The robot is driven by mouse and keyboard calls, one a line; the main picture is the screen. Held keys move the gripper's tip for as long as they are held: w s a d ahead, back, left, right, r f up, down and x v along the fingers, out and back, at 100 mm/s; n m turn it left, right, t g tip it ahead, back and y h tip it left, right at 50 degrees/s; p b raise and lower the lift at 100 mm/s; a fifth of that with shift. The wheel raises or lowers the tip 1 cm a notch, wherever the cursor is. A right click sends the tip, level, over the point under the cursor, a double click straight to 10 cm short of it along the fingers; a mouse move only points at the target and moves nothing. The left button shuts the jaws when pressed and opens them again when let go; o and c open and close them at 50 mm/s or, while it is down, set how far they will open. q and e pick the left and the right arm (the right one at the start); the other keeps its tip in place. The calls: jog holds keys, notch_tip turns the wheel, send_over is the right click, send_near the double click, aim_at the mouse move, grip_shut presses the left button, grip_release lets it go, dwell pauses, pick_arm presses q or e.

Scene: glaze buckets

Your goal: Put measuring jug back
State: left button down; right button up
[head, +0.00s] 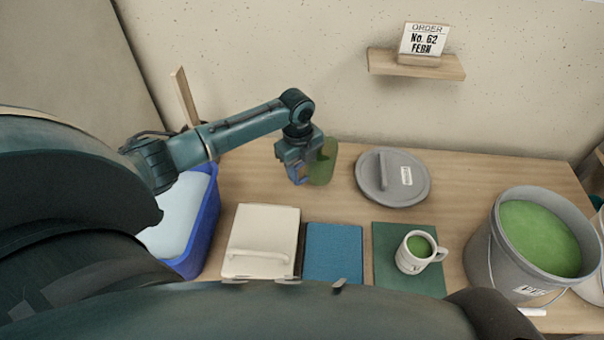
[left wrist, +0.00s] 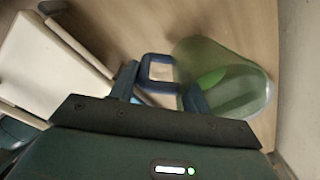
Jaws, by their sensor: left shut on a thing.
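The measuring jug (head: 323,163) is translucent green with a blue handle. It is near the back of the wooden table, left of the grey lid. My left gripper (head: 297,166) is shut on its blue handle, and its body is on the gripper's right. In the left wrist view the handle (left wrist: 158,72) is between the fingers of my left gripper (left wrist: 160,92). The jug's body (left wrist: 252,92) shows there at the right, with a brighter green patch inside. I cannot tell whether the jug touches the table. My right gripper is not in view.
A grey lid (head: 376,189) lies flat on the table. A bucket of green glaze (head: 493,262) stands at the right. A mug (head: 406,262) stands on a green mat (head: 392,236), beside a blue mat (head: 333,248) and cream handled object (head: 262,229). A blue tub (head: 209,222) is left.

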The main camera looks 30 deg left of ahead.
aim_at(302, 180)
pick_arm(q)
notch_tip(302, 180, down, 2)
jog(key=shift+f, duration=0.55)
jog(key=shift+f, duration=0.15)
jog(key=c, duration=0.7)
grip_release()
